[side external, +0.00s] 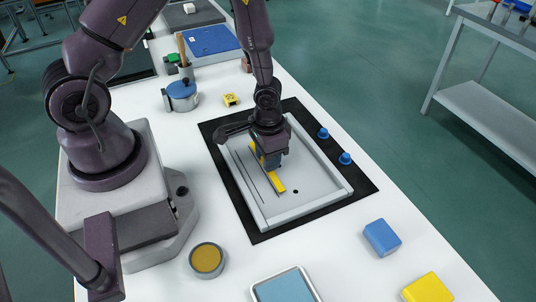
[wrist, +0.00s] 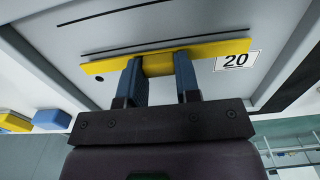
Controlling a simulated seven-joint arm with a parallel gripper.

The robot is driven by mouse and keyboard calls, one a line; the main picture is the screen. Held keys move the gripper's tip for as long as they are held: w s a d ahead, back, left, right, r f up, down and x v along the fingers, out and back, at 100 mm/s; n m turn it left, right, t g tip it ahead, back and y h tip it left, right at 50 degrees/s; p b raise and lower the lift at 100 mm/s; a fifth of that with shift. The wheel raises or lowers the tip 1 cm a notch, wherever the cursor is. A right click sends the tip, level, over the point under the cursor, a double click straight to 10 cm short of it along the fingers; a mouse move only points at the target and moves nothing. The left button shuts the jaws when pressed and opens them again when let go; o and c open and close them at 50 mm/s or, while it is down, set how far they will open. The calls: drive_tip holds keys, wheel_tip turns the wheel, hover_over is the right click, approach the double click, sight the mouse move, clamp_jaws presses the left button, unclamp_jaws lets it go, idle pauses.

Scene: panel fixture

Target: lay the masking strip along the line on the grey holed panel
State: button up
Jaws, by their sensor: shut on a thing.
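My gripper (side external: 270,158) is shut on the yellow masking strip (side external: 277,183), and its blue fingers also show in the wrist view (wrist: 160,82). The strip (wrist: 205,50) runs out to both sides of the fingers there. The grey holed panel (side external: 312,181) lies below, inside a raised frame. Dark lines (side external: 241,173) run along the panel on the left of the strip; in the wrist view dark lines (wrist: 125,47) lie beyond the strip and look roughly parallel to it. I cannot tell whether the strip touches the panel. A "20" label (wrist: 236,60) sits by the strip's right end.
The panel rests on a black mat (side external: 361,187) on the white table. Two blue knobs (side external: 345,158) stand on the mat's right side. A yellow block (side external: 428,288), a blue block (side external: 382,238) and a round tin (side external: 206,259) stand nearer the front. A blue-lidded pot (side external: 182,94) stands behind.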

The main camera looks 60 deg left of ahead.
drive_tip(key=shift+f, duration=0.5)
drive_tip(key=o, duration=1)
drive_tip(key=shift+c, duration=0.2)
wheel_tip(320, 180, up, 13)
wheel_tip(320, 180, up, 8)
drive_tip(key=y, duration=0.1)
hover_over(258, 168)
drive_tip(key=s, duration=0.3)
drive_tip(key=s+d+r+t, duration=0.1)
drive_tip(key=s+r+t, duration=0.1)
drive_tip(key=r, duration=0.4)
drive_tip(key=s+d+r+t+h, duration=0.1)
drive_tip(key=s+r+t, duration=0.2)
drive_tip(key=r, duration=0.4)
drive_tip(key=shift+d+t, duration=0.2)
drive_tip(key=shift+t, duration=0.1)
